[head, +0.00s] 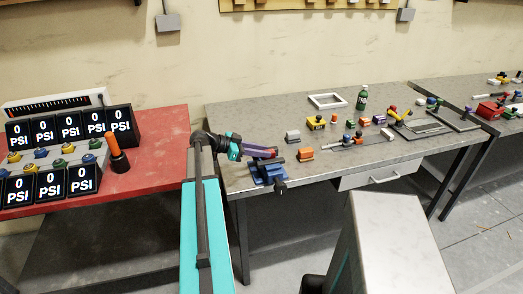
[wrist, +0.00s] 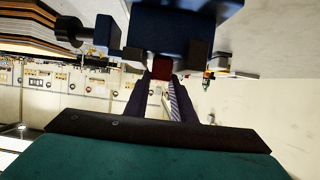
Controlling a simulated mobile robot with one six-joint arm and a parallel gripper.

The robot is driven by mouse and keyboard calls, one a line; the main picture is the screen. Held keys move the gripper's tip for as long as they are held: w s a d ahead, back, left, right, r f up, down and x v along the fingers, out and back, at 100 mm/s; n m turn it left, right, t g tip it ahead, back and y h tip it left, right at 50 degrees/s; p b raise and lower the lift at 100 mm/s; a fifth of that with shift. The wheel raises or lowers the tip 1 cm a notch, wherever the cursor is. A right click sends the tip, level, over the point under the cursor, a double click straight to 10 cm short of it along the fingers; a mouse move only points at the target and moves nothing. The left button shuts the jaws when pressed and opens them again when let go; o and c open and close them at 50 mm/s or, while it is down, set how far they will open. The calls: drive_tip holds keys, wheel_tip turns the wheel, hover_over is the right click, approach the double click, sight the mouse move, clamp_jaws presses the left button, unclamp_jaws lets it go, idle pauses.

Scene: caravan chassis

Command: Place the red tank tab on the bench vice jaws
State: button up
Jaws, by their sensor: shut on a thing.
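The red tank tab (wrist: 162,68) shows as a small dark red block at the fingertips of my gripper (wrist: 161,84) in the wrist view. My gripper is shut on it, and the fingers hide part of it. In the head view my gripper (head: 263,152) reaches right from the end of my arm, just above the blue bench vice (head: 267,174) at the left front of the grey bench. The vice also shows as a dark blue mass at the top of the wrist view (wrist: 172,30), close beyond the tab. I cannot tell whether the tab touches the jaws.
An orange block (head: 305,155) and a grey block (head: 293,136) stand right of the vice. Several small parts, a green bottle (head: 362,98) and a white frame (head: 327,101) lie farther right. A red bench (head: 160,150) with PSI displays (head: 120,119) is at left.

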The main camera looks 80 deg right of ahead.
drive_tip(key=shift+f, duration=0.15)
drive_tip(key=o, duration=1)
drive_tip(key=shift+r, duration=0.2)
drive_tip(key=shift+w+a+b, duration=0.1)
drive_tip(key=shift+w+b, duration=0.2)
drive_tip(key=b+v, duration=0.4)
drive_tip(key=v, duration=0.7)
drive_tip(key=shift+a+r, duration=0.1)
drive_tip(key=shift+r, duration=0.15)
